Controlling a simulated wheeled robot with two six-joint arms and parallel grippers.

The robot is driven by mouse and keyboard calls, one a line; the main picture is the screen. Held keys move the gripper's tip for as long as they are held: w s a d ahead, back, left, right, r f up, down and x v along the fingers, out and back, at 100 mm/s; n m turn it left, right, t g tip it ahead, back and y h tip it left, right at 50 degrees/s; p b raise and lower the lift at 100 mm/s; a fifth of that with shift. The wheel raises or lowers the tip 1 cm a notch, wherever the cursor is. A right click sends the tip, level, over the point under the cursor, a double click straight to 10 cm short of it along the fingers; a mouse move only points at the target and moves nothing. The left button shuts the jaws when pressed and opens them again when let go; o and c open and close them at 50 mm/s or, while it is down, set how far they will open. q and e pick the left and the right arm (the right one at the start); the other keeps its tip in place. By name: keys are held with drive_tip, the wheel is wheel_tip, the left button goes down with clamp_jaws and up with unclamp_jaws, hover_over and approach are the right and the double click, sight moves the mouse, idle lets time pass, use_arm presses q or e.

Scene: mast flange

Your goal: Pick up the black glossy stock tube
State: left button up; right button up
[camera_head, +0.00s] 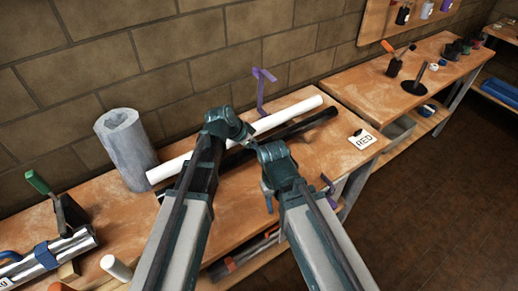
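The black glossy tube (310,123) lies on the wooden workbench, slanting from lower left to upper right. A white tube (290,114) lies behind it, roughly parallel. My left arm crosses both tubes and hides part of them. My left gripper (247,138) is over the middle of the black tube; I cannot tell if it touches it. My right gripper (268,203) points down on the near side of the tube, near the bench's front. Both sets of fingers are too small and covered to show whether they are open or shut.
A grey hollow cylinder (126,150) stands at the back left of the workbench (317,151). Purple brackets (262,90) stand at the back and front edges. A card reading RED (362,139) lies at the right end. Clamped metal pipes (50,255) occupy the left. A second bench (375,85) stands beyond.

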use_arm(q)
clamp_jaws()
drive_tip(key=shift+r, duration=0.1)
use_arm(e)
drive_tip(key=shift+r, duration=0.15)
use_arm(q)
wheel_tip(320, 180, up, 10)
drive_tip(key=p, duration=1)
use_arm(e)
wheel_tip(320, 180, up, 10)
use_arm(q)
drive_tip(key=shift+d, duration=0.1)
use_arm(e)
drive_tip(key=shift+d, duration=0.1)
